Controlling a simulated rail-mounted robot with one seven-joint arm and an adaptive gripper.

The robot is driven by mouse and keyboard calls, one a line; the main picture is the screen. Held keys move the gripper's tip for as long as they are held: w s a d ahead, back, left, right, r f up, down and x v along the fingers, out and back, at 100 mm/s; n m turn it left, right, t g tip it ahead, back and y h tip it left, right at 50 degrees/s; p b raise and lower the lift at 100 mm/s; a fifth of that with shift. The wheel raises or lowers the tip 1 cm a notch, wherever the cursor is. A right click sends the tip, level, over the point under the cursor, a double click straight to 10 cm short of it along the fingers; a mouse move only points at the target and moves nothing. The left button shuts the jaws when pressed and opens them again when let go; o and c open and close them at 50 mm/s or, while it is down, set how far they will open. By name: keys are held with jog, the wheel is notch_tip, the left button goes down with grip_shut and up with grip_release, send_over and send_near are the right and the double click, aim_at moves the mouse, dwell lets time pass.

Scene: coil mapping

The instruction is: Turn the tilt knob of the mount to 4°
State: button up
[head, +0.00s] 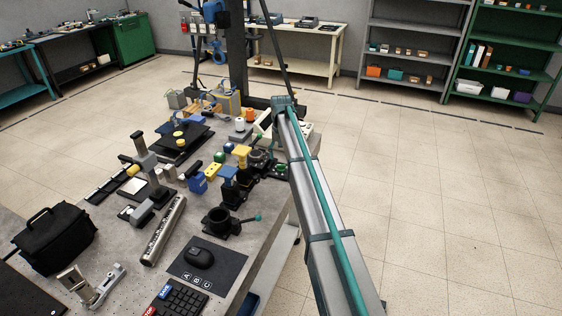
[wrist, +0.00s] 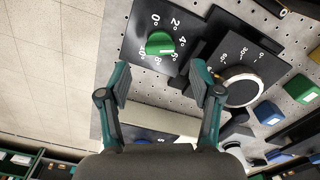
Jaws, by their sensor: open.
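In the wrist view a green knob (wrist: 160,43) sits on a black plate (wrist: 133,33) with white degree marks from 0° to 10°. Its pale pointer line appears to lie near the 6° mark, but it is small. My gripper (wrist: 158,78) is open, its two teal fingers spread apart below the knob in the picture, with nothing between them. Beside it on the right is a larger black dial (wrist: 241,87) with a silver ring and its own degree scale. In the head view a small green knob (head: 281,169) shows beside the arm, and the gripper's fingers are hidden.
Blue, yellow and green blocks (wrist: 268,112) stand right of the black dial on the perforated bench. In the head view the grey bench (head: 232,262) is crowded with posts, mounts and a mouse (head: 199,257). The floor (head: 440,180) right of the bench is clear.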

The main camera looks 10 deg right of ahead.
notch_tip(320, 180, up, 8)
jog(key=shift+f, duration=0.15)
dwell(0.4)
